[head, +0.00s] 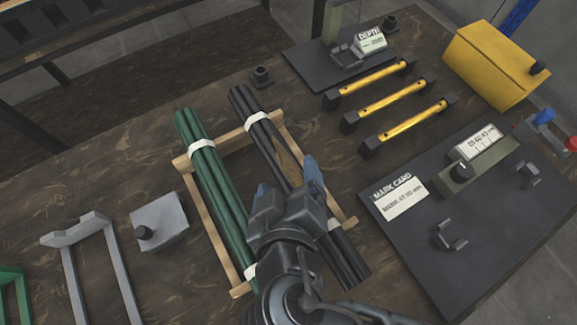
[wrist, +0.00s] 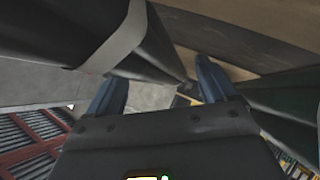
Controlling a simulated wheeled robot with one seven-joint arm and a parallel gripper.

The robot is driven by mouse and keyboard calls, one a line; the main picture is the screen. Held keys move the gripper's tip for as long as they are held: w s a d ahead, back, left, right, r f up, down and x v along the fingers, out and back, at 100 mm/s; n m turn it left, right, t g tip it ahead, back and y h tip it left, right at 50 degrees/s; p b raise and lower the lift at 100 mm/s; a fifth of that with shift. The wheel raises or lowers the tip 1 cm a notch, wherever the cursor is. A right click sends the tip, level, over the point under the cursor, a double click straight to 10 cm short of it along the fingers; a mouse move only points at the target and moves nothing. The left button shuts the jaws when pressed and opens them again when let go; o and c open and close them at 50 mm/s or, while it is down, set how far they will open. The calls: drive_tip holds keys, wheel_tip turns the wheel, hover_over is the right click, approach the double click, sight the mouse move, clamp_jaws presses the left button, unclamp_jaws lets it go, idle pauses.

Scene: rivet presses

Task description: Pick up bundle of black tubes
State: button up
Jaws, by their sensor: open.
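The bundle of black tubes (head: 261,127) lies slanting across the right side of a wooden rack, with white bands around it. My gripper (head: 288,180) is open over the middle of this bundle, with a blue finger to each side of it in the head view. My wrist and gripper hide part of the tubes. In the wrist view the black tubes (wrist: 85,25) with a white band fill the upper left, close to the open fingers (wrist: 160,86). Whether the fingers touch the tubes I cannot tell.
A bundle of green tubes (head: 207,165) lies left of the black one on the wooden rack (head: 206,219). A grey block (head: 160,222) stands further left. Yellow bars (head: 392,97) and a dark board with a mark card (head: 401,197) are to the right. A yellow box (head: 492,65) stands at upper right.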

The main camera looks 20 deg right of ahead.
drive_tip(key=shift+x, duration=0.9)
clamp_jaws()
